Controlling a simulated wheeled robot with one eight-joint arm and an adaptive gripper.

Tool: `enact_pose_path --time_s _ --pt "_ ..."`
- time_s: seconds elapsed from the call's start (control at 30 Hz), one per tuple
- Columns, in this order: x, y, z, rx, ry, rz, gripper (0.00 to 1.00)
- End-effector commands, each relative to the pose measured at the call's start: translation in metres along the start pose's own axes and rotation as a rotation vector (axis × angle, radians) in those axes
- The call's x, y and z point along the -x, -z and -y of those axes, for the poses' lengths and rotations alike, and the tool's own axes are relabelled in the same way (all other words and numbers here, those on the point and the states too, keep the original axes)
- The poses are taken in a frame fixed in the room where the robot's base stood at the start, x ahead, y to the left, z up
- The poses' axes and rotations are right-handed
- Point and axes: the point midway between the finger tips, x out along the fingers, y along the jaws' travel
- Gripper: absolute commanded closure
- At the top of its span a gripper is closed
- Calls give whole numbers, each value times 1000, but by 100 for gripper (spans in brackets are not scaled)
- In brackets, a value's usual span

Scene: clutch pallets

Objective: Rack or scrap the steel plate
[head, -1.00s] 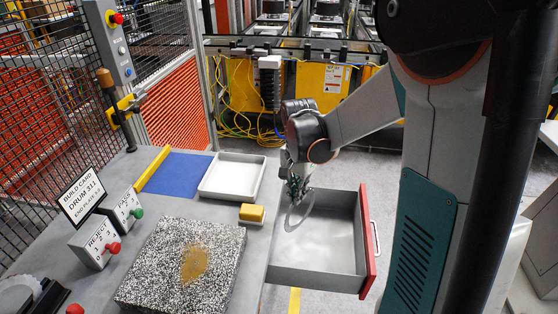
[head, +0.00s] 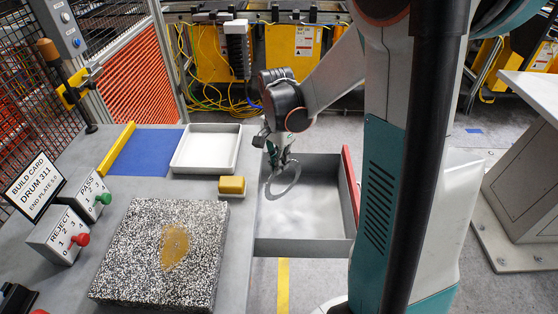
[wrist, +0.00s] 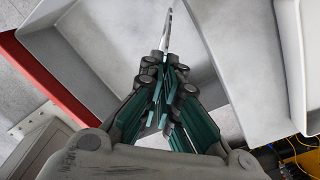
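The steel plate is a thin grey ring (head: 284,194), seen tilted in the head view. My gripper (head: 278,164) is shut on its edge and holds it over the back left part of the open grey drawer (head: 315,222), which has a red front. In the wrist view, the fingertips (wrist: 164,58) close on the plate (wrist: 167,30), which shows nearly edge-on. A granite block (head: 125,270) with a brown stain on top lies on the bench. The build card (head: 36,186) reads DRUM 311, END PLATE, with smaller figures unclear.
A green PASS button box (head: 90,197) and a red REJECT button box (head: 58,236) stand at left. A white tray (head: 175,160), a blue mat (head: 140,152) and a yellow block (head: 232,186) are on the bench (head: 150,188). A grey machine stands at right.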

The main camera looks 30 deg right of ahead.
Motion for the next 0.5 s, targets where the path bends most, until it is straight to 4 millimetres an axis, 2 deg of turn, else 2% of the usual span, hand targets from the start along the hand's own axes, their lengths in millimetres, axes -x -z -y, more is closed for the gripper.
enact_pose_path --time_s 0.23,0.27,0.37,0.5 --pt "-1 0 0 0 0 0 100" --pt "-1 0 0 0 0 0 95" --pt "-1 0 0 0 0 0 73" --pt "-1 0 0 0 0 0 72"
